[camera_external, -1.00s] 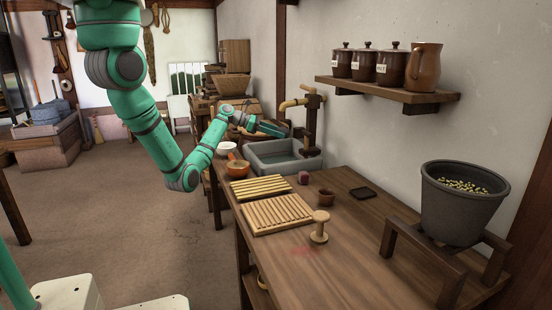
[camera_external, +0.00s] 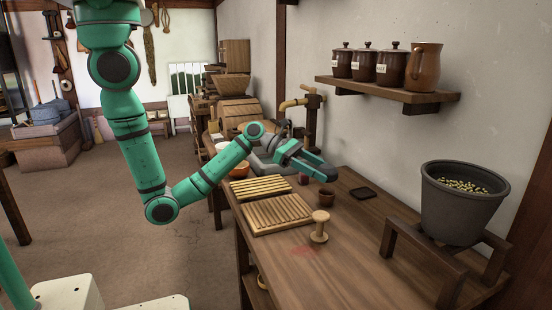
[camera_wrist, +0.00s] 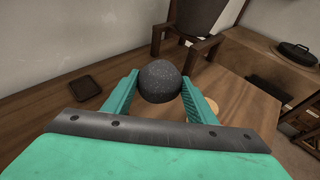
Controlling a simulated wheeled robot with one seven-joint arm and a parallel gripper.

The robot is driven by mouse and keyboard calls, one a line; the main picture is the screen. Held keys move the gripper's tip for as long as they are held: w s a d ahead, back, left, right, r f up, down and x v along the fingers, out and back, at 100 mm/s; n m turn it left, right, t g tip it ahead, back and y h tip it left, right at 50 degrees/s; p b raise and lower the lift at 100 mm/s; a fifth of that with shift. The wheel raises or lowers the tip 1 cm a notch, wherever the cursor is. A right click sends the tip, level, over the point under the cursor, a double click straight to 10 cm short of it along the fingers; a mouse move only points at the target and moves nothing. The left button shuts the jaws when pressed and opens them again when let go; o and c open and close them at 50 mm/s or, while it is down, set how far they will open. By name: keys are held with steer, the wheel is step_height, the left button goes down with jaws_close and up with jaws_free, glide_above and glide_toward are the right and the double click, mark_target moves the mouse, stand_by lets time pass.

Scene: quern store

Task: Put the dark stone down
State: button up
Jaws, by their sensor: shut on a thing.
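The dark stone (camera_wrist: 159,82) is a rounded, speckled dark grey lump, held between the two green fingers of my gripper (camera_wrist: 158,95) in the wrist view. In the external view my gripper (camera_external: 318,172) is above the wooden counter (camera_external: 345,245), near the stone sink; the stone is hard to make out there. The counter also shows below the stone in the wrist view (camera_wrist: 60,120).
A grey bucket of grains (camera_external: 460,205) stands on a wooden stand at right.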

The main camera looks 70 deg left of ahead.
steer(key=s+d+r+m+g+h, duration=0.1)
steer(key=s+d+r+m+g, duration=0.1)
steer(key=s+d, duration=0.75)
steer(key=s+d+r+m+g+h, duration=0.1)
steer(key=s+d+r+m+g, duration=0.1)
steer(key=s+d, duration=0.8)
glide_above(346, 286)
steer(key=f, duration=1.4)
steer(key=shift+s+a, duration=0.25)
steer(key=shift+s, duration=0.05)
steer(key=shift+w+d+f, duration=0.3)
steer(key=shift+w+f, duration=0.05)
steer(key=shift+f, duration=1.7)
steer(key=shift+f, duration=0.1)
